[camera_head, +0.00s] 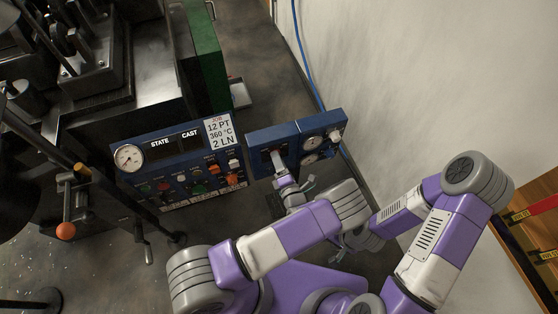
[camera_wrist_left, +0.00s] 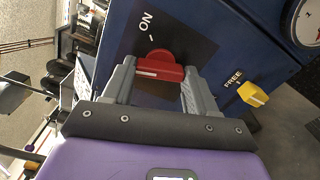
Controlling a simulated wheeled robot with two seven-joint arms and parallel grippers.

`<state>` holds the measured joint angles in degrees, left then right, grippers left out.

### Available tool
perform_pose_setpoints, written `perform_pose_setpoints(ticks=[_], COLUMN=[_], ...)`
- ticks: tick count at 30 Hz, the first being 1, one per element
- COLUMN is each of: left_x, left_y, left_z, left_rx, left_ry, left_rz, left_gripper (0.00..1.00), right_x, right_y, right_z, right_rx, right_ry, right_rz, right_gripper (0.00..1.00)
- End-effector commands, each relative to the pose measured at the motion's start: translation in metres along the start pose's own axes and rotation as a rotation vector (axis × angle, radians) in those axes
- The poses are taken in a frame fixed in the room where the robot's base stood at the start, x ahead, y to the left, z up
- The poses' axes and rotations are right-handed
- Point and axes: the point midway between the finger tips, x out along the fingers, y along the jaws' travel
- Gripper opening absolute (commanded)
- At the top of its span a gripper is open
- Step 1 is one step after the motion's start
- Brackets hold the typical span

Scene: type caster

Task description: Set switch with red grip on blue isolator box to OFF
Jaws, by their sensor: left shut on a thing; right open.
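The blue isolator box (camera_head: 258,136) is on the blue housing right of the machine's panel. In the left wrist view its blue face (camera_wrist_left: 205,25) carries a dark plate with an "ON" label and a tick mark. The switch's red grip (camera_wrist_left: 160,71) lies between the fingers of my left gripper (camera_wrist_left: 154,85), which is shut on it. In the head view my left gripper (camera_head: 284,181) is at the box front and hides the grip. No OFF mark is visible. My right gripper (camera_head: 342,248) is open, lower down and partly hidden by my left arm.
A yellow knob (camera_wrist_left: 252,94) marked "FREE" and a gauge (camera_wrist_left: 308,22) are close beside the switch. The blue control panel (camera_head: 160,140) with buttons and a gauge stands left. A blue cable (camera_head: 304,60) runs along the pale wall (camera_head: 400,80). Floor is open below the panel.

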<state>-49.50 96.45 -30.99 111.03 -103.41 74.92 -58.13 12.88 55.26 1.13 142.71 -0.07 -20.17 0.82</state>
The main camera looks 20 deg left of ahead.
Motion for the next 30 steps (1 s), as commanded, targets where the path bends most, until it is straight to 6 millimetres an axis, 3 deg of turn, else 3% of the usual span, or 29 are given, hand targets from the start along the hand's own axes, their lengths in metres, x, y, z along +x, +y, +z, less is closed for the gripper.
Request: perform_pose_setpoints(ticks=[15, 30], left_x=[-0.0005, -0.0005], left_y=[-0.0002, -0.0006], left_z=[0.0002, 0.0002], left_rx=[-0.396, -0.509], left_ry=[0.000, 0.000], left_rz=[-0.002, -0.002], left_gripper=[0.27, 0.27], right_x=[-0.0080, -0.0094], right_y=[-0.0030, -0.0035], right_z=[0.0003, 0.0004], right_rx=[0.000, 0.000], right_ry=[0.000, 0.000], right_rz=[0.000, 0.000], right_gripper=[0.43, 0.43])
